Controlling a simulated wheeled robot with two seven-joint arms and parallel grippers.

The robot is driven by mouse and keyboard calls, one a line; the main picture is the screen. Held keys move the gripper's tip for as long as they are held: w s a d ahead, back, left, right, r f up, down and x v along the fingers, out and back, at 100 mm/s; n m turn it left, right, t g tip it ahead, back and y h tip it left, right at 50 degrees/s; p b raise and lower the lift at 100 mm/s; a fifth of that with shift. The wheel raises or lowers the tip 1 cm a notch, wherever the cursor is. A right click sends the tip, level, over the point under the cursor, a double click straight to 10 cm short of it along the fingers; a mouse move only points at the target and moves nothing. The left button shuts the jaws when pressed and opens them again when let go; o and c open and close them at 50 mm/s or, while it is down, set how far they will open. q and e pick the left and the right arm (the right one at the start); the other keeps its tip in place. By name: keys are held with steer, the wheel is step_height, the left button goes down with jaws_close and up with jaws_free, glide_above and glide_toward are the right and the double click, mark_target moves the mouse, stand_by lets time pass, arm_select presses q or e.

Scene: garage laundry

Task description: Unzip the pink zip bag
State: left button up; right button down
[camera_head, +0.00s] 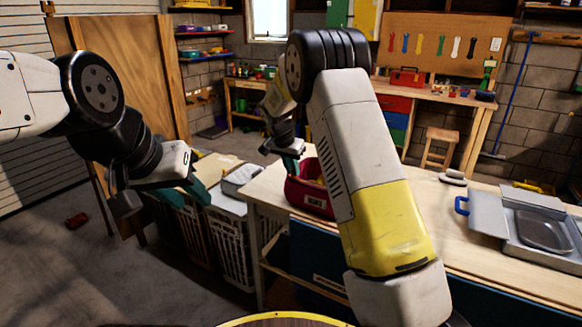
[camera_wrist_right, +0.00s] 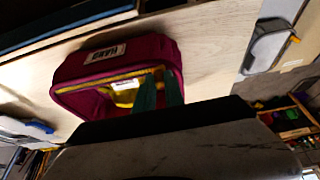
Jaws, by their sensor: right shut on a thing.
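The pink zip bag (camera_head: 306,194) is dark pink and stands on the wooden table near its left end. In the right wrist view the bag (camera_wrist_right: 72,72) shows a pale label, a gaping opening and a yellow inside with a pale patch. My right gripper (camera_head: 292,167) is at the bag's upper edge. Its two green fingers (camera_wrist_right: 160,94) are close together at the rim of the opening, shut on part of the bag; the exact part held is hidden. My left gripper (camera_head: 187,196) hangs in the air left of the table, apart from the bag; its finger gap is unclear.
The wooden table (camera_head: 450,214) carries a grey case (camera_head: 492,214) with a blue handle at the right. Pale laundry baskets (camera_head: 230,240) stand left of the table, below my left gripper. My right forearm covers the table's middle. A workbench with a stool (camera_head: 440,145) stands behind.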

steer(key=c, duration=1.4)
jaws_free()
steer(key=shift+r, duration=0.1)
steer(key=v, duration=0.7)
steer(key=shift+r, duration=0.35)
steer(key=shift+s+a, duration=0.1)
